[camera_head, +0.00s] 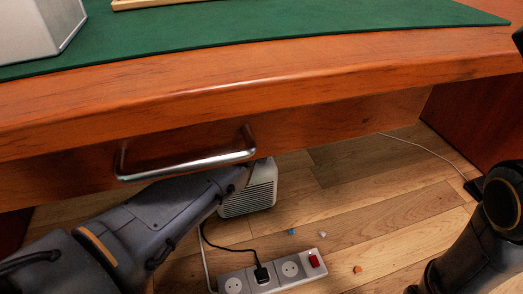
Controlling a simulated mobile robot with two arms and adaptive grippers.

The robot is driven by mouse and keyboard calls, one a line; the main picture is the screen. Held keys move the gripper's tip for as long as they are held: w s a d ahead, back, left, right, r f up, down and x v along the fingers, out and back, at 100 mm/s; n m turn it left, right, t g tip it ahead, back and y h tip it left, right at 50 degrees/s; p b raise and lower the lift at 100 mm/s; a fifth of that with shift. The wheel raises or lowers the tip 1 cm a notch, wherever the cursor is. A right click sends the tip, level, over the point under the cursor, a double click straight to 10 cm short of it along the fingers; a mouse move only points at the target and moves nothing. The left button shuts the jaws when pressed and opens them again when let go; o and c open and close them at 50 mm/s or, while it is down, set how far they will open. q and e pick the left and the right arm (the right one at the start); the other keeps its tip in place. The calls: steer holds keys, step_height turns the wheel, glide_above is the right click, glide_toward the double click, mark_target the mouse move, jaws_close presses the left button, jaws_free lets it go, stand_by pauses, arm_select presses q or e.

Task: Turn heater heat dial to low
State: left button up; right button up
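A small white heater (254,192) with a slatted side stands on the floor under the desk. Its upper part is hidden behind the drawer front and my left arm, and no dial shows. My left arm comes in from the left and reaches under the desk's edge to the heater; its gripper is hidden there. My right arm stands at the right edge of the view, and no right gripper fingers can be made out.
The wooden desk (320,85) with a green mat (250,25) spans the top; its drawer handle (190,163) juts out above my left arm. A power strip (270,273) with a black plug and red switch (314,261) lies on the floor. Several small bits lie nearby.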

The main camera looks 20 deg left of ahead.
arm_select(q)
steer(key=o, duration=1.2)
steer(key=shift+c, duration=0.2)
steer(key=shift+r, duration=0.1)
step_height(320, 180, up, 7)
steer(key=shift+r, duration=0.15)
steer(key=shift+s, duration=0.1)
